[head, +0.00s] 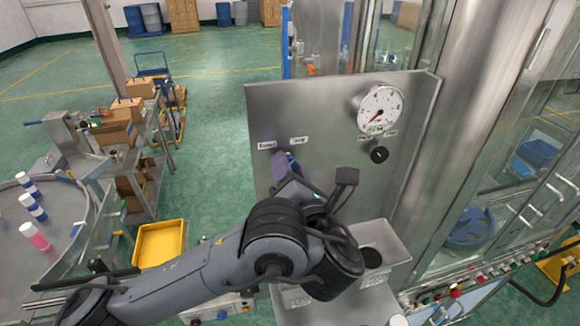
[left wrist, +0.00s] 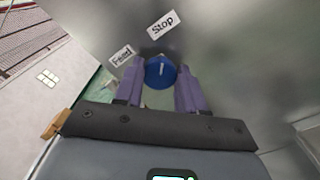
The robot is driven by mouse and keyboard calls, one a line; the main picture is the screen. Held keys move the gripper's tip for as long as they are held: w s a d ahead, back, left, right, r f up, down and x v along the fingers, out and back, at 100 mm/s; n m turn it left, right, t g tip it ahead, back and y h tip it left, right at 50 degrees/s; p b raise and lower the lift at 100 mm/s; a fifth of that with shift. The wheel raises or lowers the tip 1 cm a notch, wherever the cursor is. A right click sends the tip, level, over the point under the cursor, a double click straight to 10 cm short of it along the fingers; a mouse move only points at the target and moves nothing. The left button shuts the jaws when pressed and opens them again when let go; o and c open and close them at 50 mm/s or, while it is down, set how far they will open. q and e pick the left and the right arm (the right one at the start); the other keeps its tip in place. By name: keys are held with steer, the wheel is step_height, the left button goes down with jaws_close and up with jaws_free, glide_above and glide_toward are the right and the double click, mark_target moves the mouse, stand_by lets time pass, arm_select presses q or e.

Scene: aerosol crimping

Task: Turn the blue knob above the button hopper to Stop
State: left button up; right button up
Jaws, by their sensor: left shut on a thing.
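The blue knob (left wrist: 160,71) shows in the left wrist view between the purple fingers of my left gripper (left wrist: 160,84), which is shut on it. A white line on the knob's face points roughly at the Stop label (left wrist: 163,26). My right gripper is not in view.
A pressure gauge (head: 381,109) and a black knob (head: 379,155) are on the panel to the right. The metal hopper (head: 397,246) stands below, partly behind my left arm. Glass-doored machinery (head: 500,180) is at the right. A round table with bottles (head: 37,236) is at the left.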

arm_select(q)
steer(key=o, duration=1.1)
steer(key=shift+c, duration=0.2)
steer(key=shift+s, duration=0.15)
